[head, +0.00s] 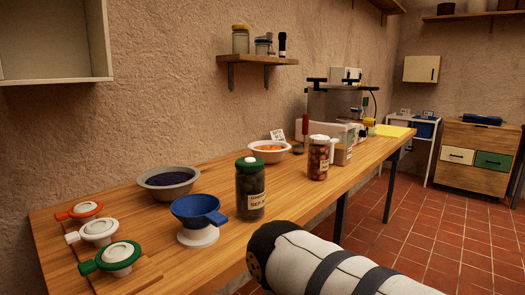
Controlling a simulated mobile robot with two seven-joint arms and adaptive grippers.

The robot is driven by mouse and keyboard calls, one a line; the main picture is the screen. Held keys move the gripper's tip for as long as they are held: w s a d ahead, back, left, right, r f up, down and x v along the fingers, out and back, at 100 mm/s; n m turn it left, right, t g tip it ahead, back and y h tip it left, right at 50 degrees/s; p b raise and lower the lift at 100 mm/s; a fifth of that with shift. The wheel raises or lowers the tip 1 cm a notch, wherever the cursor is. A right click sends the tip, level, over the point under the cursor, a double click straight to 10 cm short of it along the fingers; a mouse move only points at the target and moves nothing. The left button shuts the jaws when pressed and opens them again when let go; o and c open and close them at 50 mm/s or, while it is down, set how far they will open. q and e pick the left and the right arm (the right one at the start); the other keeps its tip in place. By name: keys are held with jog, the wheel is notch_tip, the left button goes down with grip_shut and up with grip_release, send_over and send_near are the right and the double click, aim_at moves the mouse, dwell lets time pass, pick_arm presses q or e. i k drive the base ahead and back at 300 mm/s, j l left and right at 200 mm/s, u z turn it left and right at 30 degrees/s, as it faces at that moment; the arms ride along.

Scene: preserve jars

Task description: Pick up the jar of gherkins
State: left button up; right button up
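A jar with dark green contents, a green lid and a pale label (250,190) stands upright on the wooden counter; it looks like the gherkins, though its label is too small to read surely. A second jar with orange-brown contents and a white lid (318,160) stands further back to the right. Part of my own arm, white with dark bands, reaches in at the lower right, in front of the counter. Neither gripper's fingers can be seen.
A blue funnel (199,208) on a white base stands just left of the green-lidded jar. A bowl of dark purple contents (168,181), an orange-filled bowl (268,150) and several lidded clamps or seals (99,231) sit nearby. The counter's front right stretch (290,215) is clear.

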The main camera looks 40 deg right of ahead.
aim_at(250, 188)
jog(key=k+l, duration=0.15)
jog(key=l, duration=0.35)
jog(key=k+l+u, duration=0.1)
jog(key=l, duration=0.35)
jog(key=k+l, duration=0.25)
jog(key=l, duration=0.25)
jog(key=k+l+u, duration=0.1)
jog(key=l, duration=0.35)
jog(key=k+l, duration=0.25)
jog(key=l, duration=0.2)
jog(key=k+l+u, duration=0.1)
jog(key=l, duration=0.35)
jog(key=k+l, duration=0.3)
jog(key=l, duration=0.15)
jog(key=k+l+u, duration=0.1)
jog(key=l, duration=0.35)
jog(key=k, duration=0.1)
